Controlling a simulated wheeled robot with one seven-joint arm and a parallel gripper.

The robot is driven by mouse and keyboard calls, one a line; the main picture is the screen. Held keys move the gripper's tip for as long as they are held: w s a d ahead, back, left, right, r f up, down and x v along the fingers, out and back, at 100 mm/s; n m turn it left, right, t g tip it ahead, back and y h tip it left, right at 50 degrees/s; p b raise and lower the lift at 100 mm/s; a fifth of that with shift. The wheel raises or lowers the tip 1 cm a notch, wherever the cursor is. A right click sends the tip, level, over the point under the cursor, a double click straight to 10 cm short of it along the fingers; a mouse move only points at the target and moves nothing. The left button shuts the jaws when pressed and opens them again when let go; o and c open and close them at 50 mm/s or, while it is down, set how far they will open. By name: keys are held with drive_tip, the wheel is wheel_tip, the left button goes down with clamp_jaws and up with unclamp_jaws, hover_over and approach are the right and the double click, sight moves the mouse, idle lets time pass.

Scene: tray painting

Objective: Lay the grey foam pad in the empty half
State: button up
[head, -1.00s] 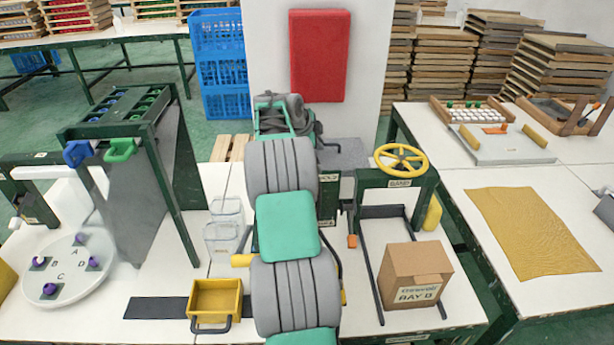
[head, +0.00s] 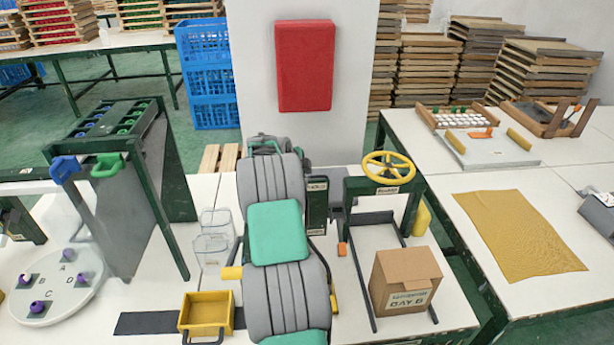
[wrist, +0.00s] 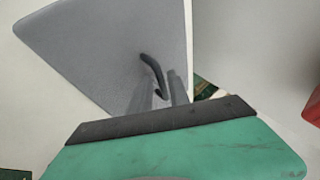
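In the wrist view a flat grey foam pad (wrist: 110,50) fills the upper left, tilted. My gripper (wrist: 160,88) shows there as a dark curved finger across the pad's face near its lower corner; it appears shut on the pad, though the far finger is mostly hidden. In the head view my arm hides the gripper and most of the pad. A bit of grey, perhaps the pad's edge (head: 337,196), shows right of my arm. I cannot tell which container has the empty half.
A yellow bin (head: 207,312) and clear cups (head: 212,245) stand left of my arm. A green frame with a yellow handwheel (head: 388,167) and a cardboard box (head: 405,280) stand right. A yellow cloth (head: 518,235) and trays (head: 490,150) lie on the right table.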

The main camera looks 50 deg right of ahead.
drive_tip(key=shift+o, duration=0.7)
